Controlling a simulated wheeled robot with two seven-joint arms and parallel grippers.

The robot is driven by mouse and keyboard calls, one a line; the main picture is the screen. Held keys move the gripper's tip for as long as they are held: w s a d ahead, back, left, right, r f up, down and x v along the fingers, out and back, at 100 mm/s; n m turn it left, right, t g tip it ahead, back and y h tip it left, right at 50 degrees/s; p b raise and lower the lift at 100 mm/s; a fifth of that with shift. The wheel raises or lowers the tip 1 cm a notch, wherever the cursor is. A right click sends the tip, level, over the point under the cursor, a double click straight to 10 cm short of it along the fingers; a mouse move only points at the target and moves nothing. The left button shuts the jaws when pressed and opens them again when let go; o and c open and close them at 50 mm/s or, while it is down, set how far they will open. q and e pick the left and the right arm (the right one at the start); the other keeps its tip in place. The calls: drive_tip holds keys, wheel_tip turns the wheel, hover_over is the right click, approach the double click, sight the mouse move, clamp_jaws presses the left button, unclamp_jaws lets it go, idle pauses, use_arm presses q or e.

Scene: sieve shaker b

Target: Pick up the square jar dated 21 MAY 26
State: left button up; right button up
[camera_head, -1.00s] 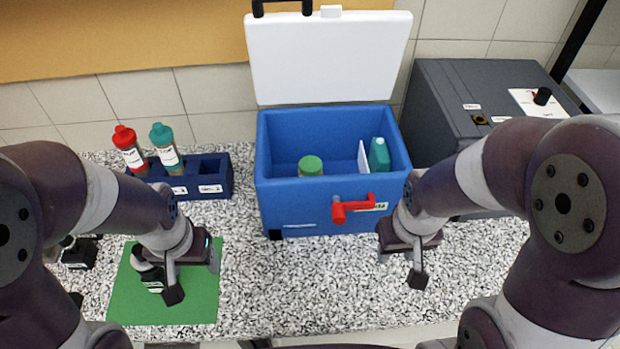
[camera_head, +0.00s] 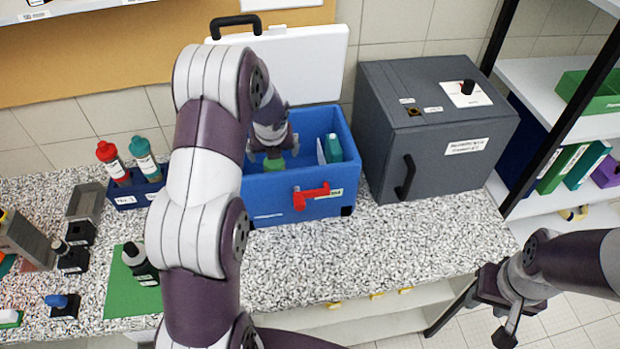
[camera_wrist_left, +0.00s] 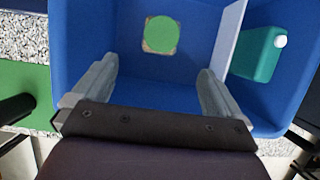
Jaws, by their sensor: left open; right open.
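A jar with a round green lid (camera_head: 274,163) stands inside the open blue cooler box (camera_head: 275,200). In the left wrist view the lid (camera_wrist_left: 161,35) is seen from above, with a little of the jar body around it. No date is readable. My left gripper (camera_head: 270,148) reaches down into the box over the jar. In the left wrist view its two fingers (camera_wrist_left: 157,82) are wide apart with nothing between them, and the lid lies beyond their tips. My right gripper (camera_head: 502,308) is open and empty at the lower right, out past the counter's front edge.
A teal bottle (camera_head: 332,148) stands right of a white divider (camera_head: 321,151) in the box. The box has a red latch (camera_head: 312,195) and a raised white lid (camera_head: 300,68). A grey machine (camera_head: 430,140) stands to the right. The counter front (camera_head: 400,235) is clear.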

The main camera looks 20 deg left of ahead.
sight(274, 164)
use_arm(q)
drive_tip(key=x, duration=0.7)
drive_tip(key=shift+w+a+f+p, duration=0.1)
drive_tip(key=shift+a+f+p, duration=0.1)
drive_tip(key=shift+a+p, duration=0.25)
drive_tip(key=shift+f, duration=0.35)
drive_tip(key=x, duration=0.2)
drive_tip(key=p+x, duration=0.1)
drive_tip(key=x, duration=0.2)
drive_tip(key=shift+w+d+f, duration=0.1)
drive_tip(key=shift+w+d, duration=0.1)
drive_tip(key=shift+w+a+f, duration=0.1)
drive_tip(key=shift+f, duration=0.2)
use_arm(e)
drive_tip(key=shift+w+a+r, duration=0.3)
drive_tip(key=shift+a+r, duration=0.15)
drive_tip(key=shift+r, duration=0.05)
use_arm(q)
drive_tip(key=shift+r, duration=0.15)
drive_tip(key=c, duration=1.4)
